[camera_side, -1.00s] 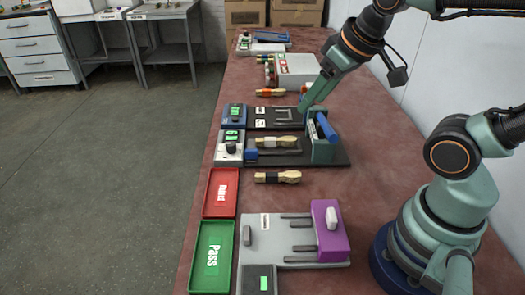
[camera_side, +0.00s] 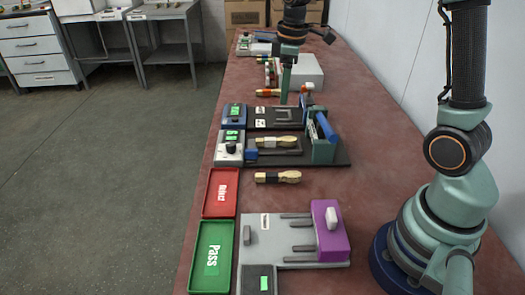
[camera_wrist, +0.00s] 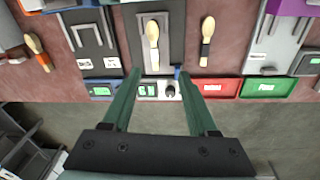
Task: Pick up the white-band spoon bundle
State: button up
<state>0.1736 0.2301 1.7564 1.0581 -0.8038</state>
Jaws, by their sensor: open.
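The white-band spoon bundle (camera_side: 277,142) appears to be the pale wooden bundle lying in the middle press fixture (camera_side: 315,158); its band is small and hard to make out. In the wrist view the bundle (camera_wrist: 153,42) lies lengthwise beyond the fingertips, roughly centred between them. My gripper (camera_wrist: 159,73) is open and empty, its two green fingers apart. In the side view my gripper (camera_side: 284,100) points down above the table, farther back than the bundle and apart from it.
A black-band bundle (camera_side: 278,177) lies on the table in front of the fixture, and a red-band bundle (camera_side: 270,93) lies behind. Red (camera_side: 221,194) and green (camera_side: 212,257) trays line the left edge. A purple-block fixture (camera_side: 330,232) stands in front.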

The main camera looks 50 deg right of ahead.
notch_tip(320, 180, down, 4)
jog(key=w+d+f+n+g, duration=0.1)
jog(key=w+d+n, duration=0.1)
send_over(281, 139)
jog(key=f, duration=0.6)
jog(key=shift+w+d, duration=0.1)
jog(key=shift+d, duration=0.15)
jog(key=shift+a+f, duration=0.15)
jog(key=shift+f, duration=1.25)
jog(key=shift+a+f, duration=0.1)
jog(key=shift+f, duration=1.25)
grip_shut()
